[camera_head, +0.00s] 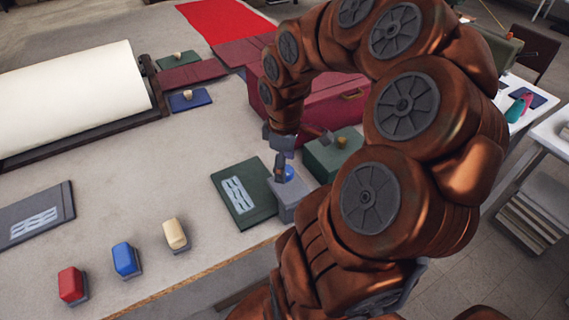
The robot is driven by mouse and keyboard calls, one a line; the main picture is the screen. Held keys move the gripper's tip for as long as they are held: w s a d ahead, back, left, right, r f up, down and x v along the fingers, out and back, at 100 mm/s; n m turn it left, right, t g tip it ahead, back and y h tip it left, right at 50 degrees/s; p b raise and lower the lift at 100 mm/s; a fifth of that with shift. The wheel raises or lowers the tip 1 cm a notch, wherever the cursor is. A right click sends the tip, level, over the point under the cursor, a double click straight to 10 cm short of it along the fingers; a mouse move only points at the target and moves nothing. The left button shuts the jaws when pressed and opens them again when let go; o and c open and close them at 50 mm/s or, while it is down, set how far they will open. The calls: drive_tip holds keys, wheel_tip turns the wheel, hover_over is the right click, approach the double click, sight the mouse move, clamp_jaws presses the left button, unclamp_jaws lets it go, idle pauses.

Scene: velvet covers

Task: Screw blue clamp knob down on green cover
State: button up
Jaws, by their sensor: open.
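The green cover (238,197) lies flat on the table, with a pale pattern on its face. A grey clamp block (291,196) stands at its right edge; I cannot tell whether it grips or only touches the cover. The blue clamp knob (289,173) sits on top of this block, partly hidden by my gripper. My gripper (286,167) points down at the knob and is open. One finger shows at the knob's left; the other is hard to make out. Whether the fingers touch the knob cannot be told.
A green box (333,154) with a wooden knob stands close at the right, behind my gripper. Red (72,285), blue (126,260) and cream (175,235) stamp-like blocks stand near the front edge. A grey cover (36,216) lies at left, a white roll (75,95) behind.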

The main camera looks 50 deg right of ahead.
drive_tip(key=shift+a+f, duration=0.1)
drive_tip(key=shift+f, duration=0.55)
drive_tip(key=c, duration=1.2)
